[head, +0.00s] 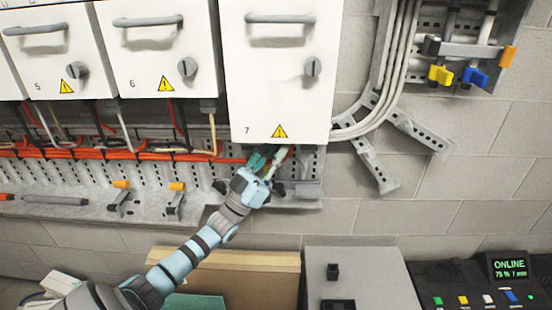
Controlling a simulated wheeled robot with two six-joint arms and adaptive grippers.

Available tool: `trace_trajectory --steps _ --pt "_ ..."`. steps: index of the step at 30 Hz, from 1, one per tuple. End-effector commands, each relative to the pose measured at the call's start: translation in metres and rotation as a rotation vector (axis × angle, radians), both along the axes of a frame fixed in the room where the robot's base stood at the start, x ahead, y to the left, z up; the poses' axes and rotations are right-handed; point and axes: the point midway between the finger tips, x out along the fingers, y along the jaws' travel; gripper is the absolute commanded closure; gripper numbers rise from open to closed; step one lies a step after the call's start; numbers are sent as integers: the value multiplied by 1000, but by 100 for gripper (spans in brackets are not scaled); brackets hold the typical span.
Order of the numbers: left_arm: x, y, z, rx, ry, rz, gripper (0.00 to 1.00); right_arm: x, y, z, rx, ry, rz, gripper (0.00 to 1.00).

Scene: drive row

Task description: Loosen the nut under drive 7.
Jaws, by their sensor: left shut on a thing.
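Drive 7 (277,95) is a white cabinet with a grey handle, a knob and a yellow warning label, mounted on the wall. My left gripper (268,160) reaches up from below to the cabinet's lower edge, at the end of the orange cable run. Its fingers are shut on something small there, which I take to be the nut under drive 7. The fingers and the cabinet's edge hide the nut, so its shape and turn cannot be seen. My right gripper is out of view.
Drive 6 (165,50) and drive 5 (57,50) hang to the left, with orange cables (100,153) below. A perforated metal ledge (85,208) carries orange-tipped clips. Grey conduits (395,70) curve up at right. A grey box (365,280) and an ONLINE panel (480,280) stand below.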

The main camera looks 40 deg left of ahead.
Motion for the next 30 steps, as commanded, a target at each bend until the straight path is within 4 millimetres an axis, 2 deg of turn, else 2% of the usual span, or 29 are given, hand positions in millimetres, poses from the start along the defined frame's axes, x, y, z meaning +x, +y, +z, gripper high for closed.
trace_trajectory --steps 15,16,19,30 --pt "0 0 -2 0 5 -21 100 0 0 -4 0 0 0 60" --pt "0 0 -2 0 5 -21 71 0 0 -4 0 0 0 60" --pt "0 0 -1 0 4 -21 55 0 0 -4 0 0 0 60" --pt "-3 1 -5 -1 3 -23 54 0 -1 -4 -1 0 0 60"
